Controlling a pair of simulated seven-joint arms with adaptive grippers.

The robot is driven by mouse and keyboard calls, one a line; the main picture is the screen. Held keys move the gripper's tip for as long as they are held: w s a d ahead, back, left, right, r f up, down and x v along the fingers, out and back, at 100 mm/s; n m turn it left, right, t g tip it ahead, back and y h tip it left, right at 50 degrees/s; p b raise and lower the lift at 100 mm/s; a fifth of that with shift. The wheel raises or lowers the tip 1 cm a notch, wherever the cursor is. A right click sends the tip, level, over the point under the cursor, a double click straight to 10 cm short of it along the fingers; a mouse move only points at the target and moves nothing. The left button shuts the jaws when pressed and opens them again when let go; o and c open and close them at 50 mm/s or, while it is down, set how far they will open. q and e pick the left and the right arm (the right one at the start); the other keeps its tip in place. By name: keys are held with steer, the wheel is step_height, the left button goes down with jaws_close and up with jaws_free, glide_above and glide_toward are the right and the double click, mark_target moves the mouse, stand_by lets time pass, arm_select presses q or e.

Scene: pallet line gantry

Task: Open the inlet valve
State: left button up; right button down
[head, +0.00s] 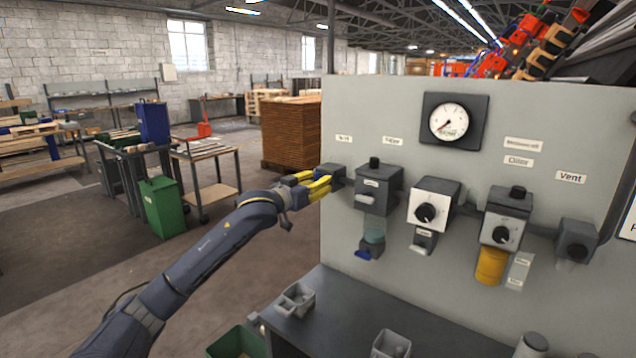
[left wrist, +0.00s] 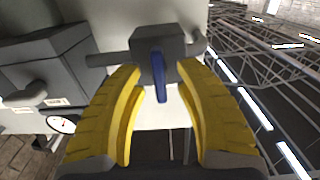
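The inlet valve (head: 335,171) is a dark block at the left end of the row on the grey panel. In the left wrist view its dark body (left wrist: 168,40) sits on a pipe, with a blue lever (left wrist: 158,78) lying crosswise to that pipe. My left gripper (head: 322,185) is at the valve, and its yellow fingers mostly hide the lever in the head view. In the left wrist view the left gripper (left wrist: 159,68) is open, one finger on each side of the lever, with gaps showing. My right gripper is not in view.
A round gauge (head: 449,122) is above the row, its needle pointing low left. Right of the inlet are a filter unit (head: 378,188), a white-faced regulator (head: 434,203), an oiler (head: 506,215) and a vent valve (head: 577,241). A dark bench (head: 345,308) with small bins lies below.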

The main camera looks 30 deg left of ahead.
arm_select(q)
steer(key=shift+o, duration=0.4)
steer(key=shift+w, duration=0.2)
jaws_close()
steer(key=m, duration=0.4)
steer(key=shift+d, duration=0.1)
steer(key=m, duration=0.5)
steer(key=shift+d+m, duration=0.15)
steer(key=shift+m, duration=0.15)
steer(key=m, duration=0.4)
steer(key=shift+f, duration=0.15)
steer(key=shift+d+f+m, duration=0.1)
steer(key=shift+f+m, duration=0.05)
steer(key=shift+m, duration=2.05)
